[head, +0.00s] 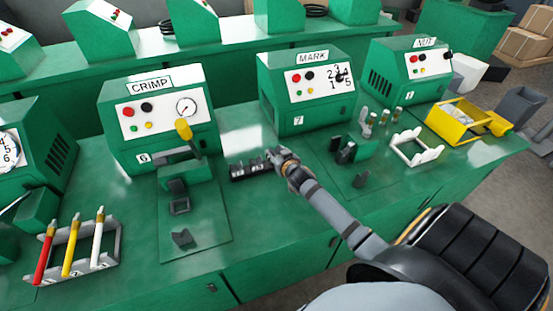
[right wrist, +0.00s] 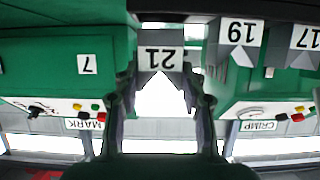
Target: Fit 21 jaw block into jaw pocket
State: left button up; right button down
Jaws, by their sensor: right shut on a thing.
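My right gripper (head: 279,157) is at the right end of a dark block rack (head: 250,171) on the bench, between the CRIMP and MARK machines. In the right wrist view, its fingers (right wrist: 160,82) are shut on the jaw block labelled 21 (right wrist: 161,61), which has a V-shaped notch. I cannot tell whether the block is clear of the rack. Blocks 19 (right wrist: 240,33) and 17 (right wrist: 304,37) stand beside it. In front of the CRIMP machine (head: 155,115) is a dark square frame (head: 180,206), possibly the jaw pocket. My left gripper is not in view.
A loose dark notched block (head: 182,238) lies on the CRIMP plate. A rack with red, yellow and white handles (head: 73,250) stands at the left. The MARK machine (head: 305,90), a white cradle (head: 416,148) and a yellow bin (head: 460,122) are to the right.

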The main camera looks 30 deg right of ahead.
jog(key=s+a+r+b, duration=0.1)
jog(key=s+a+r, duration=0.7)
jog(key=a+r, duration=0.2)
jog(key=shift+s+a+r+b, duration=0.2)
jog(key=shift+s+a+b, duration=0.15)
jog(key=shift+a, duration=0.15)
